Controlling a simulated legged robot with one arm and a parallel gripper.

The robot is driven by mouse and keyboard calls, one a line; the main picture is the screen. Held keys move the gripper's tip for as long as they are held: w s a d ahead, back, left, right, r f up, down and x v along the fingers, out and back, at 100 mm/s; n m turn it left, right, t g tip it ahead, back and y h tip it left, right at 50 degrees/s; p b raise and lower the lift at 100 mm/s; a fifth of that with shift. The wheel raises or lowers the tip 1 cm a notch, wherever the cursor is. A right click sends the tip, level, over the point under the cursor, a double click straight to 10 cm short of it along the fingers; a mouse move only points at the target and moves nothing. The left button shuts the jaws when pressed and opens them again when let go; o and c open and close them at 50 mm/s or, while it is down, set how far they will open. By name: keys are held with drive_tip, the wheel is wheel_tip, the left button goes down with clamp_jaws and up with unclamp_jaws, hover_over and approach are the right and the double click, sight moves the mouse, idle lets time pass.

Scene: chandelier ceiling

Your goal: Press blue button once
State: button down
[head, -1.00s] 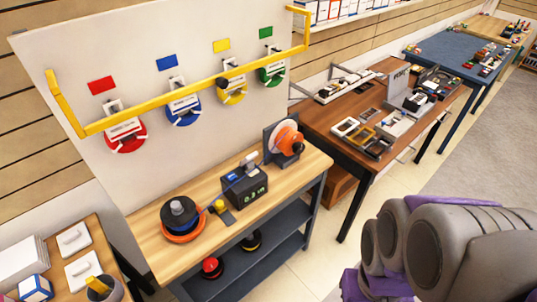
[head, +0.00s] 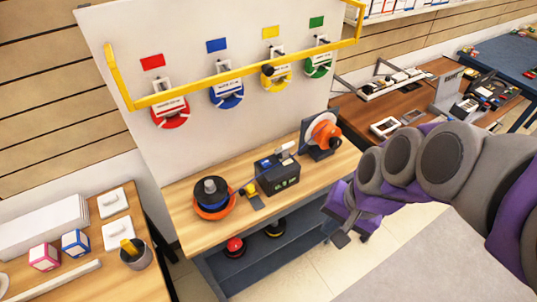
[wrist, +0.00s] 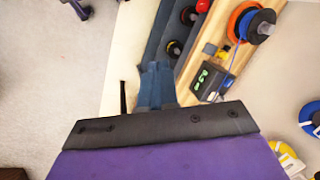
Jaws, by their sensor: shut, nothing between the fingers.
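No part is clearly readable as a blue button. Blue candidates are the blue round device (head: 227,95) under a blue card (head: 216,45) on the white board, and a small blue-and-white cube (head: 75,243) on the left table. The blue round device also shows at the right edge of the wrist view (wrist: 311,119). My gripper (head: 341,239) is at the right of the workbench, in front of it and well apart from both. In the wrist view my gripper (wrist: 157,80) is shut and empty, with the workbench beyond it.
A yellow rail (head: 240,76) crosses the board in front of red, yellow and green devices. The wooden workbench (head: 185,215) carries a spool (head: 212,198), a black display box (head: 279,175) and an orange wheel (head: 325,132). A pink cube (head: 44,257) and a cup (head: 136,255) stand on the left table.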

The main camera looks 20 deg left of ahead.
drive_tip(key=w+a+m+t+y+p, duration=0.2)
drive_tip(key=w+a+m+y, duration=0.3)
drive_tip(key=w+a, duration=1.15)
drive_tip(key=m+t, duration=0.2)
drive_tip(key=m, duration=0.6)
hover_over(267, 164)
wheel_tip(267, 164, down, 7)
drive_tip(key=shift+w+f+p, duration=0.1)
drive_tip(key=shift+f+p, duration=0.05)
drive_tip(key=shift+p, duration=0.3)
drive_tip(key=shift+f, duration=0.1)
wheel_tip(267, 164, down, 7)
drive_tip(key=b, duration=0.6)
drive_tip(key=shift+a+f, duration=0.1)
drive_tip(key=shift+f+b, duration=0.4)
drive_tip(key=shift+f, duration=0.35)
drive_tip(key=shift+f, duration=0.1)
drive_tip(key=shift+f, duration=0.2)
